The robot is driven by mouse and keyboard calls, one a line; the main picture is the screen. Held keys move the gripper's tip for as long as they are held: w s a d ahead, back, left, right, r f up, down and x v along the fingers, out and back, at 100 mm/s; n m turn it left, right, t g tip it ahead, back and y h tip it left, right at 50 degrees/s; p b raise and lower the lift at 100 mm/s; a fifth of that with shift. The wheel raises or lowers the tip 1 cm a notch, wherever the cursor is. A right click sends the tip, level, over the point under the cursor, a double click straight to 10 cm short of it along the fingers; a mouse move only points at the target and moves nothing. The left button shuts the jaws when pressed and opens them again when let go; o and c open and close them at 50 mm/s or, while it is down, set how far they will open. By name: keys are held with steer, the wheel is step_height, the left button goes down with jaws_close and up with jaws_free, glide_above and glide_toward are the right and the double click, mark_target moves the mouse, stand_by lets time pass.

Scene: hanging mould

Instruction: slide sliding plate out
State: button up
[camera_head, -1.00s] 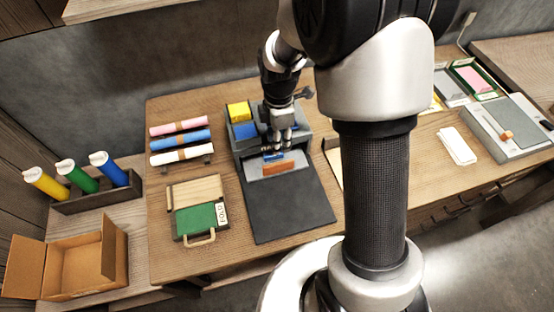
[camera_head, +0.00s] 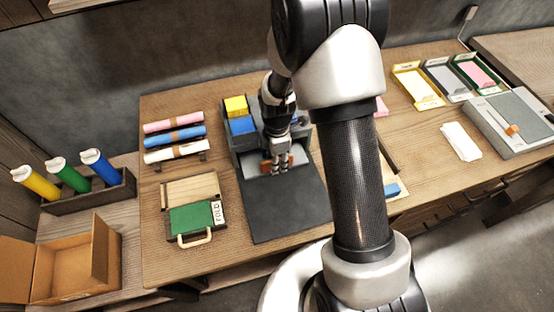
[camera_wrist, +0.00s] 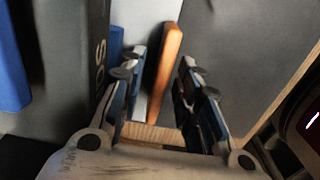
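The dark box-shaped device (camera_head: 246,160) stands on the table with a black flat board (camera_head: 285,205) in front of it. A light grey plate (camera_head: 262,169) with an orange-brown bar-shaped handle (camera_head: 297,159) shows at its front opening. My gripper (camera_head: 277,168) is down at this handle and hides part of it. In the wrist view the orange handle (camera_wrist: 168,65) lies between the two open fingers of my gripper (camera_wrist: 160,72). A gap shows beside the handle, so the fingers do not look closed on it. Contact with the plate cannot be told.
Yellow (camera_head: 236,106) and blue (camera_head: 242,125) blocks sit on the device. A green FOLD box (camera_head: 195,218) and several rolls (camera_head: 175,138) are to its left. A cardboard box (camera_head: 65,265) stands far left. Trays (camera_head: 418,85) are at the right.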

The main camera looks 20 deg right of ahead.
steer(key=shift+c, duration=0.2)
jaws_close()
stand_by(0.5)
